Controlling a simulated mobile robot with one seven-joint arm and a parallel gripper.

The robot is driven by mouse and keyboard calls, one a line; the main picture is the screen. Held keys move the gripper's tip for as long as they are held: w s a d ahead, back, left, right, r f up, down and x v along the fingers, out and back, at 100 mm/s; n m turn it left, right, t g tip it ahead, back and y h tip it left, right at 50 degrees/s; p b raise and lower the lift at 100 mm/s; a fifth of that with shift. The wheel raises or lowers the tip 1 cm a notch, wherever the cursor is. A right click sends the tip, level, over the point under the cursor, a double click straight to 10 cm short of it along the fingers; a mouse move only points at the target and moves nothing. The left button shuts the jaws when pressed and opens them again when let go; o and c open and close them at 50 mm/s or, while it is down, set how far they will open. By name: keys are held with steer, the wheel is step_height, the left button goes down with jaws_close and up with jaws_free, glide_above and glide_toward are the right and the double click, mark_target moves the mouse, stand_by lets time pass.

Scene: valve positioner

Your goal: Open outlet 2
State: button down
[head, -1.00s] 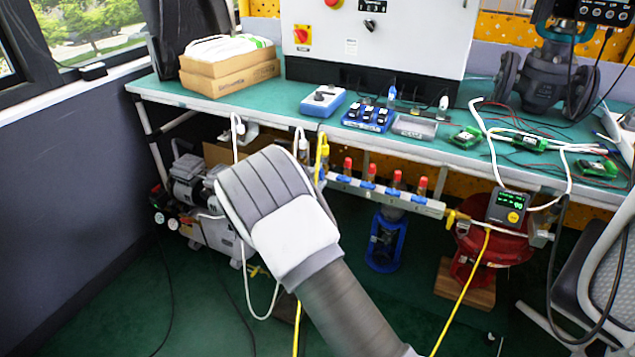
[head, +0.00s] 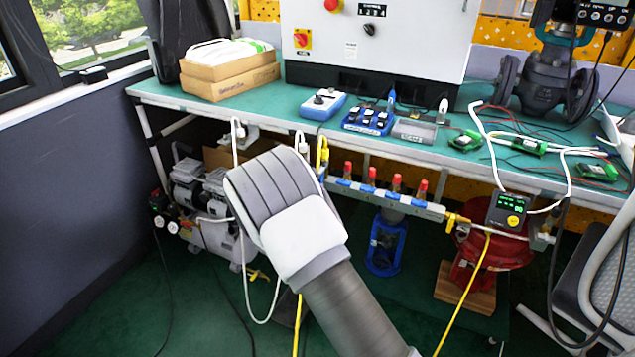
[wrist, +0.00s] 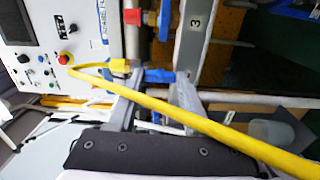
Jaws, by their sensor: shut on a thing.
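The outlet manifold (head: 385,199) runs under the bench edge in the head view, with several red-tipped outlets and blue valve levers along it. In the wrist view the manifold bar (wrist: 192,45) carries a "3" label, and a blue valve lever (wrist: 160,75) lies close beside a yellow hose fitting (wrist: 119,67). My gripper (wrist: 153,84) is shut on this blue lever, one grey finger on each side. No number shows beside the held lever, so I cannot tell its outlet from a label. In the head view my own wrist hides the gripper and the manifold's left end.
A yellow hose (wrist: 200,122) crosses the wrist view close to my fingers. A gauge box (head: 507,211) and a red actuator (head: 480,262) stand right of the manifold. The green bench top (head: 250,110) overhangs it. A pump (head: 200,195) stands at the left.

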steer(key=c, duration=0.6)
jaws_free()
steer(key=p+v, duration=0.4)
steer(key=v, duration=1.3)
steer(key=shift+s, duration=0.25)
steer(key=shift+a, duration=0.15)
